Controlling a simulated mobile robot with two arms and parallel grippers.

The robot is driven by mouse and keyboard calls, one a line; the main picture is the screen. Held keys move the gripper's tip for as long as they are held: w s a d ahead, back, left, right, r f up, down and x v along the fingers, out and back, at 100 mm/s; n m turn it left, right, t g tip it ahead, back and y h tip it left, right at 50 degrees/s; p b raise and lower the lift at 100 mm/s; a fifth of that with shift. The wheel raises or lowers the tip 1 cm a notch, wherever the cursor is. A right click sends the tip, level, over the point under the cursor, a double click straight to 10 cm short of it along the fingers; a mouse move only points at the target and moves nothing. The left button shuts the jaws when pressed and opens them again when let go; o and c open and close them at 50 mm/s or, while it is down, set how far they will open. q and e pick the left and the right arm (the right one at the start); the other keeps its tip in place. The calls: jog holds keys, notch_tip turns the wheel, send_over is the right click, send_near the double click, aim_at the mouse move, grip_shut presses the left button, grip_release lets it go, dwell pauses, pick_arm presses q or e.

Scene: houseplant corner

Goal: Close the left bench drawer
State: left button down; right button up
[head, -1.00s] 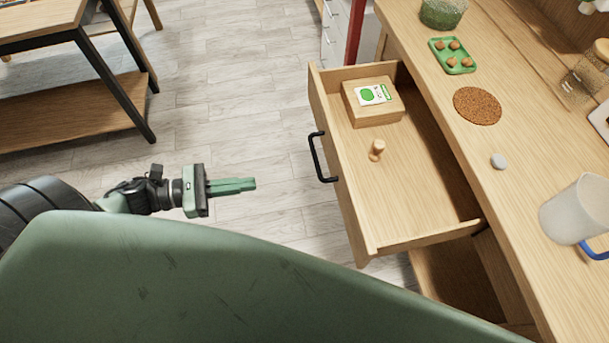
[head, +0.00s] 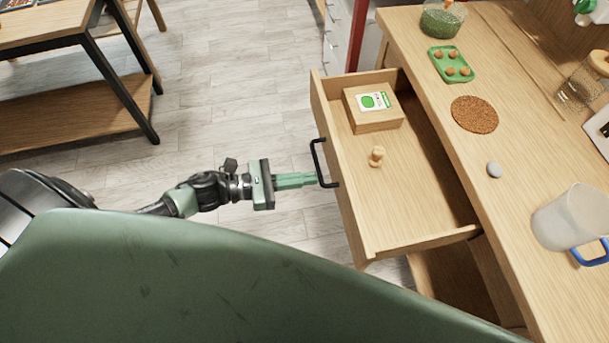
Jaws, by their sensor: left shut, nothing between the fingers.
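The left bench drawer (head: 410,238) is pulled well out of the wooden bench. Its front panel (head: 345,200) faces left and carries a black bar handle (head: 319,160). Inside lie a wooden box with a green-and-white label (head: 374,116) and a small wooden peg-like piece (head: 376,157). My left gripper (head: 314,179) is shut and empty. Its fingertips are at the lower end of the handle, pointing right toward the drawer front; I cannot tell whether they touch. My right gripper is not in view.
The bench top (head: 480,200) holds a green tray with several small round brown things (head: 451,65), a cork mat (head: 474,114), a grey pebble (head: 494,170) and a translucent jug (head: 568,218). A table (head: 60,30) stands at the far left. The floor between is clear.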

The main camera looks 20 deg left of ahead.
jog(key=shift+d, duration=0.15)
pick_arm(q)
jog(key=r+b+x, duration=0.1)
jog(key=x, duration=0.5)
jog(key=b+x, duration=0.1)
jog(key=x, duration=0.6)
jog(key=r+b+x, duration=0.1)
jog(key=x, duration=0.5)
jog(key=shift+d+r+b, duration=0.3)
jog(key=shift+d+r, duration=0.05)
jog(key=shift+d, duration=0.05)
send_over(405, 170)
jog(key=shift+s+a+b, duration=0.2)
jog(key=shift+s+b, duration=0.05)
jog(key=shift+b, duration=0.2)
jog(key=shift+w+d, duration=0.15)
jog(key=shift+d, duration=0.1)
jog(key=shift+r, duration=0.1)
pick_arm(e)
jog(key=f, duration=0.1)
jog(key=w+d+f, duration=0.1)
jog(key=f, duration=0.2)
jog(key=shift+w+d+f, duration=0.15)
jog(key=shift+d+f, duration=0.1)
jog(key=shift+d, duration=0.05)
pick_arm(q)
jog(key=shift+r, duration=0.1)
